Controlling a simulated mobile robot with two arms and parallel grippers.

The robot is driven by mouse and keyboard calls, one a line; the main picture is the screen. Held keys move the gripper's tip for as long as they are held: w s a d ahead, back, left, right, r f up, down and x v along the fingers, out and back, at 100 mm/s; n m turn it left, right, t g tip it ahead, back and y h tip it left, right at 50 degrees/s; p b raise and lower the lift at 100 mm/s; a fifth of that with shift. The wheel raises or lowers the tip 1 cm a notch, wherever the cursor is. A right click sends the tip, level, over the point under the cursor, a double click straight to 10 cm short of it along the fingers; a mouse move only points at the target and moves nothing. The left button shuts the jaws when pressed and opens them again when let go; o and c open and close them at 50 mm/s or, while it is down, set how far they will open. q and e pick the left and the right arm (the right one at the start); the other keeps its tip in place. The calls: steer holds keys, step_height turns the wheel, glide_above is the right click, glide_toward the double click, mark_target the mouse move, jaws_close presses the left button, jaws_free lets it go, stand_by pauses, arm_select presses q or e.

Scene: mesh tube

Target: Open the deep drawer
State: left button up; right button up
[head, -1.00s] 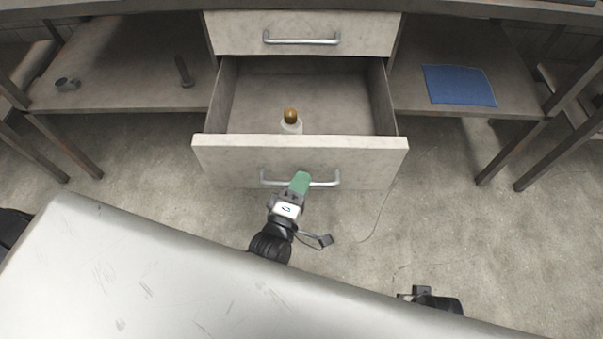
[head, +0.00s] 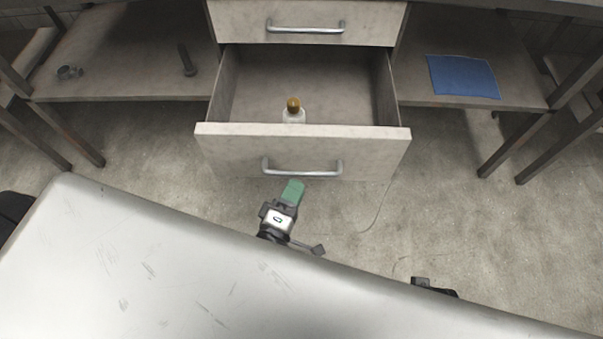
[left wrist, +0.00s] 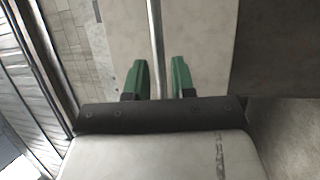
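The deep drawer (head: 302,149) is the lower, pale grey drawer in the head view. It stands pulled well out, with its inside showing. Its silver bar handle (head: 302,172) is on the front, and the bar also shows in the left wrist view (left wrist: 155,45).
A white bottle with a golden-brown cap (head: 293,110) stands inside the drawer. A shut upper drawer (head: 305,22) is above. A blue cloth (head: 463,76) lies on the right shelf; a metal ring (head: 69,72) and dark bolt (head: 187,60) are on the left shelf. Floor is clear around the drawer.

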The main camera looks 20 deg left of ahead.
arm_select(q)
steer(key=v, duration=0.6)
arm_select(e)
steer(key=shift+f, duration=0.35)
